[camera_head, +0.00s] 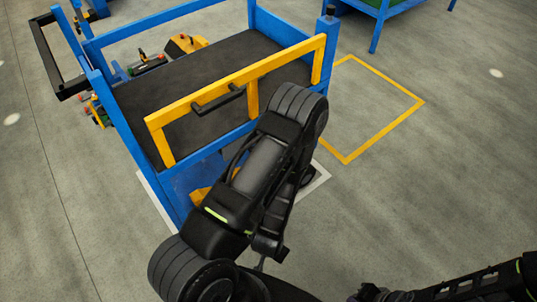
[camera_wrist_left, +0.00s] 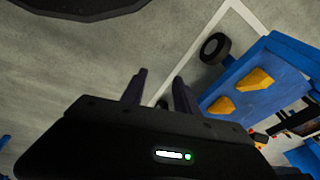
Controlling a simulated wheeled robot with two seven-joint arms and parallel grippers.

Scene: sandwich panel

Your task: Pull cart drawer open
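The blue cart (camera_head: 93,75) stands in the upper left of the head view. A yellow frame (camera_head: 172,112) with a dark handle (camera_head: 218,98) spans its near side; I see no clear gap showing a drawer pulled out. My left arm rises in front of the cart's near right corner, and its gripper is hidden in the head view. In the left wrist view my left gripper (camera_wrist_left: 161,88) has its two fingers apart with floor between them. The cart's blue side (camera_wrist_left: 265,65) lies to their right, apart from them. Part of my right arm shows at the bottom right; its gripper does not.
A cart wheel (camera_wrist_left: 213,46) is near the left fingers. Tools and a yellow item (camera_head: 186,44) lie at the cart's back. A yellow floor outline (camera_head: 384,128) marks bare floor on the right. Another blue frame (camera_head: 378,30) stands behind.

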